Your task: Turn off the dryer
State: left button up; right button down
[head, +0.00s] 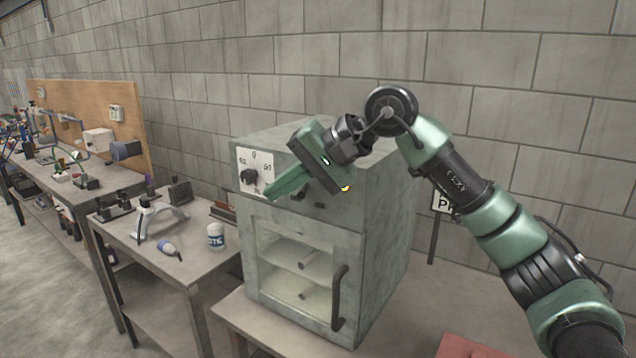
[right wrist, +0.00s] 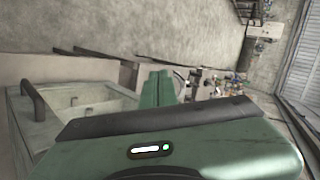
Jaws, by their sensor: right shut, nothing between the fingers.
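The dryer (head: 384,240) is a grey-green box on a table, with a glass door and a dark vertical handle (head: 338,298). A white dial plate with numbers and a dark round knob (head: 249,177) sits at its upper left front. My right gripper (head: 270,194) is shut and empty, with its green fingertips just right of the knob, in front of the panel. I cannot tell whether they touch it. The right wrist view shows the shut fingers (right wrist: 158,88) and the dryer's edge at left; the knob is not clear there. My left gripper is not in view.
A side table (head: 190,262) left of the dryer holds a white bottle (head: 215,236), a small bulb-like item (head: 168,248) and a curved white-and-grey stand (head: 160,218). A workbench with a pegboard (head: 90,115) stands farther left. A block wall is behind.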

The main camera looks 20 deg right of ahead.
aim_at(304, 190)
jog(key=d+r+n+t+h, duration=0.1)
jog(key=d+r+h, duration=0.4)
jog(key=d, duration=0.6)
jog(key=shift+s+d, duration=0.2)
jog(key=shift+d, duration=0.15)
jog(key=shift+f, duration=0.1)
jog(key=shift+p+x, duration=1.55)
jog(key=shift+x, duration=3.4)
jog(key=shift+a, duration=0.1)
